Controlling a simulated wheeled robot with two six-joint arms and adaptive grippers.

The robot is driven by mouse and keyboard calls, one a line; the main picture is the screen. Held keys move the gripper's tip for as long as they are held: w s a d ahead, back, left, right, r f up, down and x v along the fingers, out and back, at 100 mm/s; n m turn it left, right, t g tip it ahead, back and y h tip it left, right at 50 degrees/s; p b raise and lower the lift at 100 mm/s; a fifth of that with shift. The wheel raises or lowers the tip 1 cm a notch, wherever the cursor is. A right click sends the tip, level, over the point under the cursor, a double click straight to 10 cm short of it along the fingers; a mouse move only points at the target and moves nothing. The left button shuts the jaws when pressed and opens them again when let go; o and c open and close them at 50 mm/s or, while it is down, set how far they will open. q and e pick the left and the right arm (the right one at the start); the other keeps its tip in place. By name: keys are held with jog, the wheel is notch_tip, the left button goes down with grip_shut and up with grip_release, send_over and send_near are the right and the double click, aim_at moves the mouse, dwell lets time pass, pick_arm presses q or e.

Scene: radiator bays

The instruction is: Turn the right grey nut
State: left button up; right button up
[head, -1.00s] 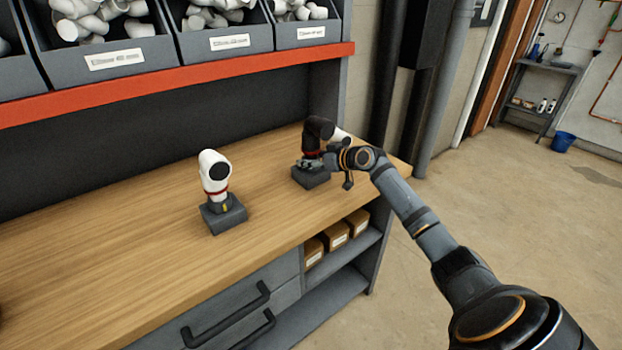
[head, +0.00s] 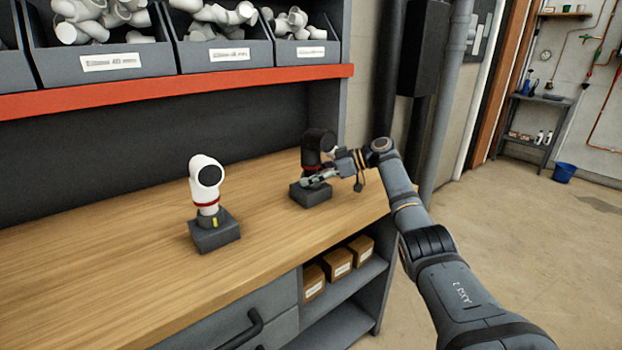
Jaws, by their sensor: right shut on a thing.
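The right fitting is a dark elbow (head: 318,145) standing upright on a grey block (head: 311,198) near the right end of the workbench. A bit of white shows at its right side. My right gripper (head: 314,180) reaches in from the right, low on this fitting just above the block, and is shut around its lower part. The fingers cover the nut there, so I cannot see it clearly. To the left, a white elbow (head: 207,175) with a red ring (head: 206,204) stands on another grey block (head: 214,236) with a yellow mark. My left gripper is not in view.
The wooden worktop (head: 110,250) is clear around both blocks. A red-edged shelf (head: 180,82) with grey bins of white elbows hangs above the back. Small cardboard boxes (head: 338,263) sit on a shelf below. A dark pipe (head: 391,75) stands behind the right end.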

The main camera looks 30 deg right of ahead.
jog(key=shift+f, duration=0.15)
jog(key=o, duration=1.2)
jog(key=v, duration=1.2)
